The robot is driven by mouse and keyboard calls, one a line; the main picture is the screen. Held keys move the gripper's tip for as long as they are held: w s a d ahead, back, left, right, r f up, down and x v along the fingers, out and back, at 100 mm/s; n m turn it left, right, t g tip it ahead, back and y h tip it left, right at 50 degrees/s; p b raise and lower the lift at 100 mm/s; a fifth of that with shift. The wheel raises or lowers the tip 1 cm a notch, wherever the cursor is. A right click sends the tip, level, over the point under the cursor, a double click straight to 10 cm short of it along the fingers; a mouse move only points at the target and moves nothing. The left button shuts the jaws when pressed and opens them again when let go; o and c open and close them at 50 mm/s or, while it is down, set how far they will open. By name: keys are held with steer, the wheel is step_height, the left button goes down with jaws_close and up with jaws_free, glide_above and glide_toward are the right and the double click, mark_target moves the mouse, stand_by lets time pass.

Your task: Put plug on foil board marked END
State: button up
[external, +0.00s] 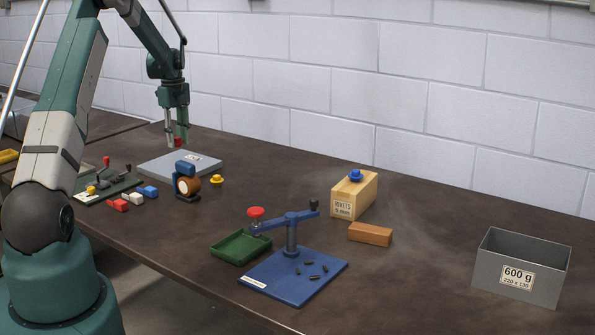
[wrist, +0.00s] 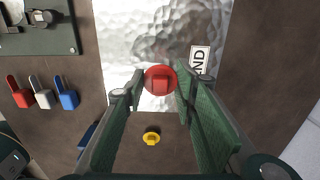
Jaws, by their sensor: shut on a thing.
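My gripper (external: 176,143) is shut on a red plug (wrist: 160,80), which sits between its fingertips. The plug shows as a small red patch in the external view (external: 180,142), partly hidden by the fingers. The grey foil board (external: 165,168) lies flat on the table at the far left; its crinkled silvery surface fills the upper middle of the wrist view (wrist: 160,35). Its white label (wrist: 200,60) reads "ND", the rest hidden. My gripper is over the board in the picture, near the label; I cannot tell how high the plug is above it.
A yellow plug (external: 217,180) stands beside the tape dispenser (external: 186,182). A blue plug (external: 355,175) sits on the wooden rivet box (external: 368,195). Red, white and blue clips (wrist: 42,93) lie left of the board. A blue press (external: 292,275) and grey bin (external: 520,265) stand farther right.

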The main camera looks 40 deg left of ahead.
mark_target(178, 145)
steer(key=shift+f, duration=1.4)
steer(key=shift+f, duration=0.1)
steer(key=shift+f, duration=1.75)
steer(key=shift+f, duration=0.15)
steer(key=o, duration=0.7)
steer(key=shift+o, duration=0.2)
steer(key=shift+r, duration=0.2)
step_height(178, 145, up, 12)
steer(key=shift+f, duration=0.1)
